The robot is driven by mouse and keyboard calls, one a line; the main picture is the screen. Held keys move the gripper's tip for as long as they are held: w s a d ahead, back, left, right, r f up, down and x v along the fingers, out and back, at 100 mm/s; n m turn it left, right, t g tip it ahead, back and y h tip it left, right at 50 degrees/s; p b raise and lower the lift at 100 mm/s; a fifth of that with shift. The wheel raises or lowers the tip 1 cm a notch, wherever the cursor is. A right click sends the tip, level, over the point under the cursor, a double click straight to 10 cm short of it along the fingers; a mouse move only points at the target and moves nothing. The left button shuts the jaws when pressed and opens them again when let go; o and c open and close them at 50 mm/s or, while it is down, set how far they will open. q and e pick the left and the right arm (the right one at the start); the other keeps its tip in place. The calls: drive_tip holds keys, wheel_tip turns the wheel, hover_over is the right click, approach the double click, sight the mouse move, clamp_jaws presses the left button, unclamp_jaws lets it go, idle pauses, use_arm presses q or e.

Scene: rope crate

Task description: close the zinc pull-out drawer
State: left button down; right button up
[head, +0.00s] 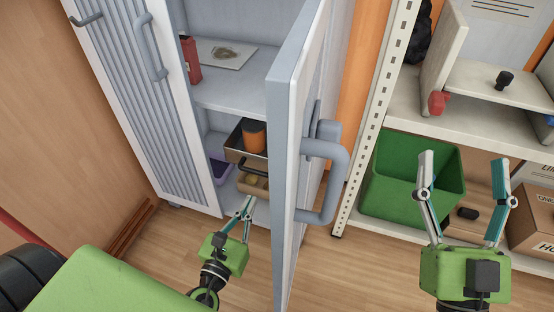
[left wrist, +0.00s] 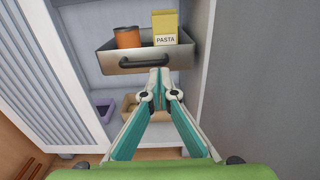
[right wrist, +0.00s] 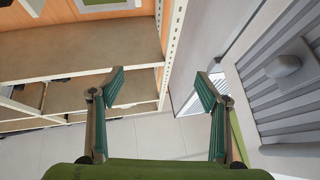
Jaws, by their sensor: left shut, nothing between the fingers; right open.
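The zinc drawer (head: 233,155) is inside the grey cabinet, behind the open door, which hides its right part in the head view. The left wrist view shows its grey metal front (left wrist: 110,62) with a dark bar handle (left wrist: 143,61). An orange can (left wrist: 127,37) and a yellow pasta box (left wrist: 165,27) stand in it. The drawer looks pulled out. My left gripper (head: 250,198) is shut and empty, its tips (left wrist: 159,72) in front of the drawer's lower front; I cannot tell whether they touch. My right gripper (head: 460,160) is open and empty, right of the door.
The open cabinet door (head: 290,130) with its large handle (head: 335,180) stands between my two grippers. Below the drawer are a tan bin (left wrist: 130,104) and a purple bin (left wrist: 103,108). A shelf rack with a green crate (head: 385,195) is at the right.

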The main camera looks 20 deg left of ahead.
sight(266, 173)
use_arm(q)
drive_tip(key=w, duration=0.8)
drive_tip(key=w+b, duration=0.1)
drive_tip(key=w, duration=0.3)
drive_tip(key=shift+w+a, duration=0.35)
drive_tip(key=shift+a, duration=0.05)
drive_tip(key=shift+w, duration=0.55)
use_arm(e)
drive_tip(key=shift+s+d+r+t+y, duration=0.1)
drive_tip(key=shift+s+r+t+y, duration=0.2)
drive_tip(key=shift+s+r+t, duration=0.45)
drive_tip(key=shift+s+d+r+t+y, duration=0.1)
drive_tip(key=shift+s+r+t+y, duration=0.3)
drive_tip(key=shift+s+r, duration=0.5)
drive_tip(key=shift+w+r, duration=0.15)
use_arm(q)
drive_tip(key=w, duration=0.4)
drive_tip(key=shift+a, duration=0.15)
drive_tip(key=shift+s, duration=0.1)
use_arm(e)
drive_tip(key=shift+s+r+t, duration=0.35)
drive_tip(key=shift+s+r, duration=0.05)
drive_tip(key=shift+s, duration=0.05)
